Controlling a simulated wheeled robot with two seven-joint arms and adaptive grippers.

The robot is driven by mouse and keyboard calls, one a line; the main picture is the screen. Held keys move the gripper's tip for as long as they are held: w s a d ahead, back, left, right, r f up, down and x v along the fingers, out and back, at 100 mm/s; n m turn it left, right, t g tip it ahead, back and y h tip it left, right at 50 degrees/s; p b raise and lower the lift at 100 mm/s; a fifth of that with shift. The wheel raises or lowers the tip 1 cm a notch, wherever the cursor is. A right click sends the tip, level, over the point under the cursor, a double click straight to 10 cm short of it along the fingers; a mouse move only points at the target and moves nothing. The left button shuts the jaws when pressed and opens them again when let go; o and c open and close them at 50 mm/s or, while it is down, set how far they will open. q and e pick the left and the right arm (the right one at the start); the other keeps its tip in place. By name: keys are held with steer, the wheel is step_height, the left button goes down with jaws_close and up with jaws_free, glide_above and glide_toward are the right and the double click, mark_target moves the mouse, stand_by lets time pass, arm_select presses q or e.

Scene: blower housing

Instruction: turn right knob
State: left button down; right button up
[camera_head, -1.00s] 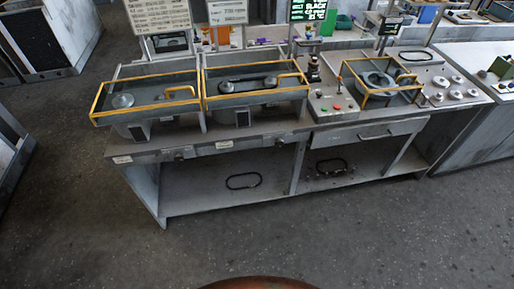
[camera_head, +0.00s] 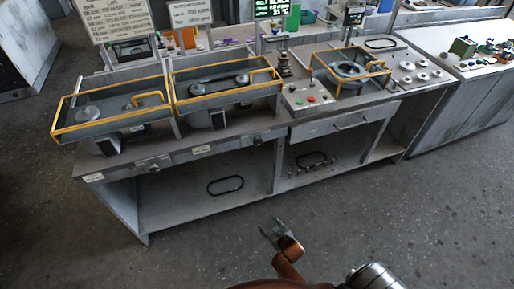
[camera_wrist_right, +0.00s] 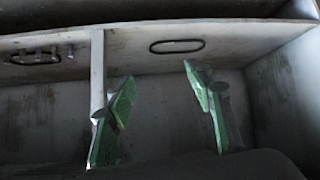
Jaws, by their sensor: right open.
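Two small dark knobs sit on the front edge of the workbench (camera_head: 225,150) in the head view. The right knob (camera_head: 257,140) is below the right yellow-framed unit, and the left knob (camera_head: 163,160) is below the left one. Both are too small to tell how they are turned. My right gripper (camera_head: 271,226) is open and empty in front of the bench, low in the picture and apart from both knobs. In the right wrist view its two green fingers (camera_wrist_right: 159,72) stand wide apart, facing the bench's lower shelf; no knob is clear there. My left gripper is not in view.
Two yellow-framed belt units (camera_head: 110,112) stand on the bench, with a control panel (camera_head: 307,99) and a third yellow frame (camera_head: 348,72) to their right. A drawer (camera_head: 345,124) is below the panel. Black loops (camera_head: 225,186) lie on the lower shelf. The floor in front is clear.

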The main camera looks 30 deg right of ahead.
steer(key=w+d+r+t+h+b, duration=0.1)
steer(key=w+r+t, duration=0.1)
steer(key=w+r, duration=0.5)
steer(key=w+d+r+t, duration=0.2)
steer(key=w+r, duration=0.1)
steer(key=r, duration=0.7)
steer(key=m+t+h+b, duration=0.1)
steer(key=m+t+h, duration=0.1)
steer(key=t, duration=0.1)
glide_toward(258, 143)
steer(key=b+x, duration=0.1)
steer(key=x, duration=0.6)
steer(key=shift+d+b, duration=0.1)
steer(key=shift+b, duration=0.25)
steer(key=shift+w+d, duration=0.15)
steer(key=shift+w, duration=0.4)
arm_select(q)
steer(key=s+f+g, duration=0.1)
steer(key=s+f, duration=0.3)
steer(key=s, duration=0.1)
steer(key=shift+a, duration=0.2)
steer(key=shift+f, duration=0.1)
arm_select(e)
steer(key=shift+c, duration=0.5)
steer(key=c, duration=1.1)
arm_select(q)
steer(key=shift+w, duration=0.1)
arm_select(e)
steer(key=shift+o, duration=0.2)
